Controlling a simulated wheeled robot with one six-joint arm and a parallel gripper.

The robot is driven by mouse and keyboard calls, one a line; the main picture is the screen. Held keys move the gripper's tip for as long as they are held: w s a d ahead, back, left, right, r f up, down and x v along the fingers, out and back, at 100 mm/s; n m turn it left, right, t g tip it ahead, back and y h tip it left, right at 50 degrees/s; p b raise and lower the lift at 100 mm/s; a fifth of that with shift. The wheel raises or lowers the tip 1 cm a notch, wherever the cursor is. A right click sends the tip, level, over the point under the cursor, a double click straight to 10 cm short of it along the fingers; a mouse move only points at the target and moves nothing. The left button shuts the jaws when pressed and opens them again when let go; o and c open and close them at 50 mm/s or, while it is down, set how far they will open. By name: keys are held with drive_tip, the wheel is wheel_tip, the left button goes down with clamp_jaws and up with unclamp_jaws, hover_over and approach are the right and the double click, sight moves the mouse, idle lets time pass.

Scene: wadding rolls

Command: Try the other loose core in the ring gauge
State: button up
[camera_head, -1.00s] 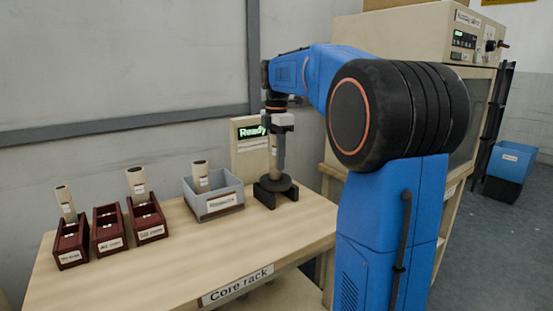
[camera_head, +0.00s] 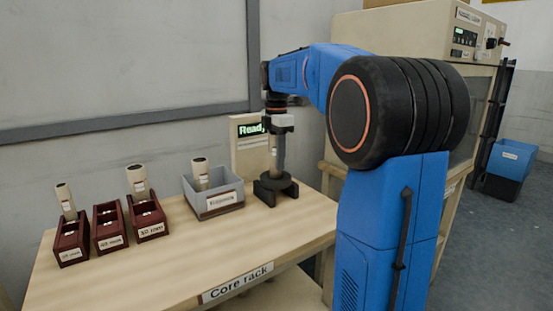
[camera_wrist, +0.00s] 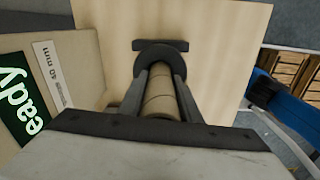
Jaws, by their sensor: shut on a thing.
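My gripper (camera_head: 277,135) is shut on a tan core (camera_wrist: 160,98), which stands upright below it. The core's lower end is at the dark ring gauge (camera_head: 275,184) on its stand at the right of the table. In the wrist view the ring (camera_wrist: 160,58) lies around or just below the core's far end; how deep the core sits cannot be told. A "Ready" display (camera_head: 248,130) stands behind the gauge. Another loose core (camera_head: 201,174) stands in the grey bin (camera_head: 221,208) to the left of the gauge.
Three dark red racks (camera_head: 109,227) stand at the table's left; the outer two hold upright cores (camera_head: 136,180). Bare tabletop lies in front of the racks. A beige machine (camera_head: 420,35) stands at the right.

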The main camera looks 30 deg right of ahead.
drive_tip(key=shift+f, duration=1.6)
idle(2.8)
drive_tip(key=o, duration=1.1)
drive_tip(key=shift+c, duration=0.2)
drive_tip(key=shift+o, duration=0.2)
wheel_tip(320, 180, up, 18)
drive_tip(key=shift+f, duration=0.1)
drive_tip(key=shift+s, duration=0.1)
